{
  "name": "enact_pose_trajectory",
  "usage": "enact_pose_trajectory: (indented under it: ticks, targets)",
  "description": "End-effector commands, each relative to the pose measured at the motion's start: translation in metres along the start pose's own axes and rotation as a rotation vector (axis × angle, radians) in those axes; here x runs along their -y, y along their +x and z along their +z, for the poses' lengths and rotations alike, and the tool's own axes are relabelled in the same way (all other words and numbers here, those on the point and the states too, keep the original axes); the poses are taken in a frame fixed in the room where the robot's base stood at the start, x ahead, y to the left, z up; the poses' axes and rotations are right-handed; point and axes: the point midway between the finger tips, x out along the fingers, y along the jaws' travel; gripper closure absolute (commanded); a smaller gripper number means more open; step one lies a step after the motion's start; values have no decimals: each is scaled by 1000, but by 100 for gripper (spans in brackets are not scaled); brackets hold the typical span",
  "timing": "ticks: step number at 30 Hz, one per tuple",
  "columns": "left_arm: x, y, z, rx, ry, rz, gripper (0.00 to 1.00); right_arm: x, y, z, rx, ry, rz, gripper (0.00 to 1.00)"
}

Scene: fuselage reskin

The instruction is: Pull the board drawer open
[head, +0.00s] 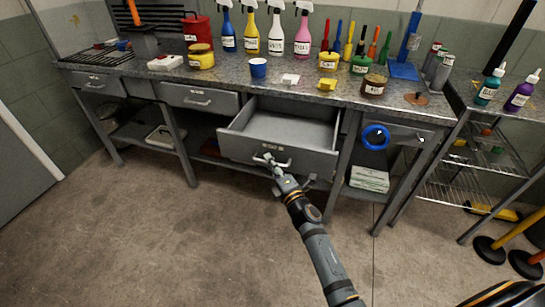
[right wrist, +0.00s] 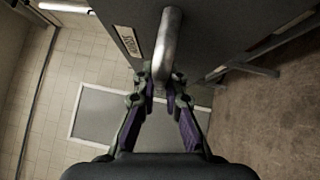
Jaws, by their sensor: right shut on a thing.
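The grey drawer (head: 235,146) under the middle of the workbench is pulled well out, and its bare inside shows no contents. Its curved metal handle (head: 285,164) is on the front face. My right gripper (head: 270,162) is shut on this handle. In the right wrist view, the two fingers (right wrist: 162,88) are on either side of the handle bar (right wrist: 169,40). A small label (right wrist: 127,40) on the drawer front is too small to read surely. My left gripper is not in view.
The workbench (head: 225,86) carries spray bottles, tins and a blue cup (head: 258,68). A closed drawer (head: 200,98) is to the left. A blue tape roll (head: 375,137) hangs to the right, near a wire rack (head: 455,188). The floor (head: 150,235) in front is clear.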

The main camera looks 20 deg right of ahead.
Motion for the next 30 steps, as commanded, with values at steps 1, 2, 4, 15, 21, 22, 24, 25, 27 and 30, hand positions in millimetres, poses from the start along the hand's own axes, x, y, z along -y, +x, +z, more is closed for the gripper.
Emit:
enact_pose_trajectory:
  ticks: [1,2,4,15,21,22,24,25,27,30]
  targets:
    - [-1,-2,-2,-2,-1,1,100,0,-3,-2,0,2,-2,100]
    - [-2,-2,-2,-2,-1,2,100,-1,-4,-3,1,2,-2,100]
    - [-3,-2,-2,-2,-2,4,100,-1,-6,-5,1,2,-2,100]
    - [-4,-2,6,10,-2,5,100,-1,-7,-7,1,1,-2,100]
    - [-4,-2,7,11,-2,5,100,-1,-7,-6,1,1,-1,68]
    - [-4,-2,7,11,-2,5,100,-1,-7,-6,1,1,-1,66]
    - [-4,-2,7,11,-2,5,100,-1,-7,-6,1,1,-1,66]
    - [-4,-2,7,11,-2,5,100,-1,-7,-6,1,1,-1,66]
    - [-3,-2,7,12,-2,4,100,-1,-7,-6,1,1,-1,66]
    - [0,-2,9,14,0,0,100,-1,-7,-6,0,1,-1,66]
